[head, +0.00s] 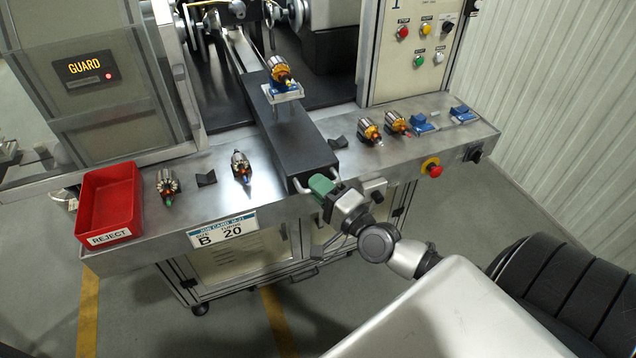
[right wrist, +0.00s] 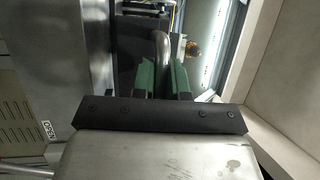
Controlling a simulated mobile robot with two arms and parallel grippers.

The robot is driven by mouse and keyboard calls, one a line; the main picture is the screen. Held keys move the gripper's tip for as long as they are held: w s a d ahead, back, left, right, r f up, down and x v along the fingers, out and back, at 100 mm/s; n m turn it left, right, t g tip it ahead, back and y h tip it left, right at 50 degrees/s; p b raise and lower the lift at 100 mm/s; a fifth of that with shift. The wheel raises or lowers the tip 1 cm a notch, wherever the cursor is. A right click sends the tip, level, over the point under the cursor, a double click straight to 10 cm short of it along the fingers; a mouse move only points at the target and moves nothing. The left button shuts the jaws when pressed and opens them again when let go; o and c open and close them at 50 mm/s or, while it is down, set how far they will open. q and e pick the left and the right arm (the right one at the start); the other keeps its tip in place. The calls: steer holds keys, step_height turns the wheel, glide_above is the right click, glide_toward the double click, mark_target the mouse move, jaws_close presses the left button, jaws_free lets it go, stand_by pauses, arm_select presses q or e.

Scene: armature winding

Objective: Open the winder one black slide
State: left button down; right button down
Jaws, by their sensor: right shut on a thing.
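The black slide (head: 297,135) is a long dark block lying across the metal bench, its near end sticking out past the bench's front edge. An armature (head: 281,74) sits on a blue and white cradle (head: 283,93) on top of it. A silver bar handle (head: 301,186) is at its near end. My right gripper (head: 322,184), with green fingers, is shut on this handle. In the right wrist view the handle (right wrist: 162,48) rises between the two green fingers (right wrist: 163,80). My left gripper is out of view.
A red reject bin (head: 108,205) stands at the bench's left. Armatures (head: 167,185) and small black V blocks (head: 206,178) lie on both sides of the slide. A red emergency button (head: 432,167) is on the bench's front right. Open floor lies in front.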

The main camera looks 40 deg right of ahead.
steer(key=shift+s+a, duration=0.1)
steer(key=shift+s, duration=0.15)
steer(key=c, duration=1.2)
jaws_free()
steer(key=shift+o, duration=0.2)
steer(key=b+v, duration=0.4)
steer(key=v, duration=0.6)
steer(key=shift+s, duration=0.35)
steer(key=shift+f, duration=0.15)
